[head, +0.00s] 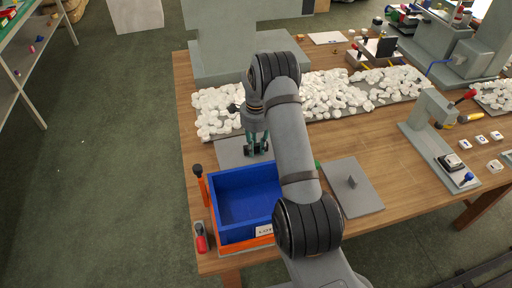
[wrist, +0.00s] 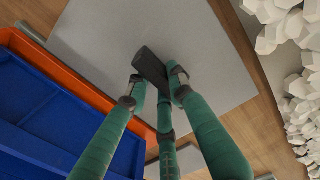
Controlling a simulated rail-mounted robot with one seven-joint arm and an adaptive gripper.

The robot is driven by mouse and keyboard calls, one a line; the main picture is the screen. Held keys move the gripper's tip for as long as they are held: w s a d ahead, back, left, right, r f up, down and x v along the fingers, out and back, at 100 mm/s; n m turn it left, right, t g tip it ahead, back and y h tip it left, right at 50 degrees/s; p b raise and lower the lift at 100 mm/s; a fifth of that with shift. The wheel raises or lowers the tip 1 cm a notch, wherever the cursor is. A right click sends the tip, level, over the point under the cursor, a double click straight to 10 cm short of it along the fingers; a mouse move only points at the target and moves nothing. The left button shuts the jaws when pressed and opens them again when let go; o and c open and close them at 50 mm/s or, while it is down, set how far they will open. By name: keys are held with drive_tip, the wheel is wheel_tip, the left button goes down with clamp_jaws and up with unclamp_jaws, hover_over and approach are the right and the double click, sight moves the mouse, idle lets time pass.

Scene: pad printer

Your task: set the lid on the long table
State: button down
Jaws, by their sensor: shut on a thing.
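The lid (head: 230,152) is a flat grey plate with a dark bar handle, beside the far edge of the blue bin (head: 232,194). In the wrist view the lid (wrist: 115,30) fills the upper middle, with its handle (wrist: 149,64) between the fingers. My gripper (head: 257,149) is shut on this handle; it also shows in the wrist view (wrist: 157,82). The long table (head: 400,160) is wooden and lies under the lid. I cannot tell whether the lid touches the tabletop. My arm hides part of the bin and the table.
The bin sits in an orange frame (head: 204,190). A red-handled tool (head: 201,238) lies at the left edge. White lumps (head: 335,92) cover a strip behind the lid. A second grey plate with a knob (head: 349,200) lies right of my arm. Bare wood shows further right.

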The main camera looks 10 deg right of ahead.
drive_tip(key=shift+f+b, duration=0.85)
drive_tip(key=shift+f, duration=0.05)
drive_tip(key=c, duration=1.4)
unclamp_jaws()
drive_tip(key=shift+c, duration=0.2)
drive_tip(key=shift+r, duration=0.15)
drive_tip(key=shift+r+p, duration=2.3)
drive_tip(key=shift+r, duration=1.35)
drive_tip(key=shift+r+p, duration=1.2)
drive_tip(key=shift+r, duration=0.8)
drive_tip(key=shift+f, duration=0.1)
